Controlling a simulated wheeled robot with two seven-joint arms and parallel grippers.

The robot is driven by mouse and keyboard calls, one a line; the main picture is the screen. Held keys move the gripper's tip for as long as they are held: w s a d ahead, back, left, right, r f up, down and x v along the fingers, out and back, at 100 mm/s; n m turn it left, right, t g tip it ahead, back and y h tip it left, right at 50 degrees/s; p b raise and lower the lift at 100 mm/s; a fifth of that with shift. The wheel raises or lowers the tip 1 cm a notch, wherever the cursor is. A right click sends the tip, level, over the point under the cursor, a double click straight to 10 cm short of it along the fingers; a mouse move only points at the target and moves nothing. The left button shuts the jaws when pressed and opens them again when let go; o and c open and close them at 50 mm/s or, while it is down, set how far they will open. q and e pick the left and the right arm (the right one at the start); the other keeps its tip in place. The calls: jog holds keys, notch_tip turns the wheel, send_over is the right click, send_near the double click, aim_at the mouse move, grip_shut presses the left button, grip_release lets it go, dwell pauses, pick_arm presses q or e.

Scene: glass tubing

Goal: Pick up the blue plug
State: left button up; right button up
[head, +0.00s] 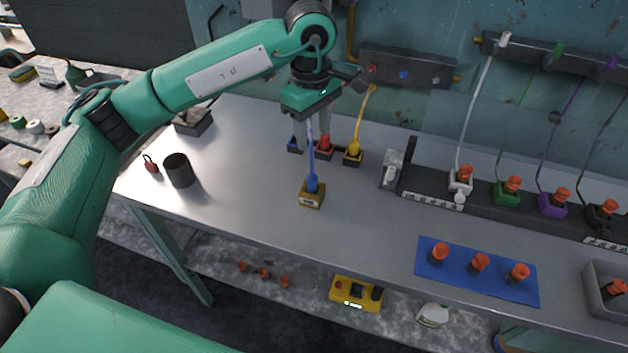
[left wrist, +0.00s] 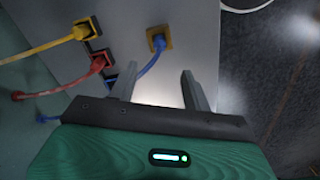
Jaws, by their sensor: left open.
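The blue plug (head: 312,184) stands upright in a tan block (head: 312,201) near the front of the grey bench, with its blue cable rising behind it. It also shows in the left wrist view (left wrist: 158,43), beyond the fingertips. My left gripper (head: 311,142) is open, fingers pointing down, above and behind the plug. In the left wrist view, my left gripper (left wrist: 158,72) has nothing between its fingertips; the blue cable passes close to the left finger. My right gripper is not in view.
Behind stand a red plug (head: 324,144) and a yellow plug (head: 353,150) in sockets, their cables rising to the wall. A dark cup (head: 179,171) stands left. A blue mat (head: 460,276) with orange-topped pieces lies right. The bench around the tan block is clear.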

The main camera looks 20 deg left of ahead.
aim_at(312, 173)
pick_arm(q)
jog(key=f, duration=0.2)
jog(key=f+p, duration=0.1)
jog(key=f, duration=0.5)
jog(key=shift+a+p, duration=0.3)
notch_tip(312, 173, down, 5)
jog(key=shift+w+d+r+p, duration=0.1)
jog(key=shift+p, duration=0.9)
jog(key=shift+f, duration=0.35)
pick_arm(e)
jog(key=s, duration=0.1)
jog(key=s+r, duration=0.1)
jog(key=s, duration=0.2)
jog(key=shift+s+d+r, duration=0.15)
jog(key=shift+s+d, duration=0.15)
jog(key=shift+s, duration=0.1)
pick_arm(q)
jog(key=shift+c, duration=0.4)
grip_shut()
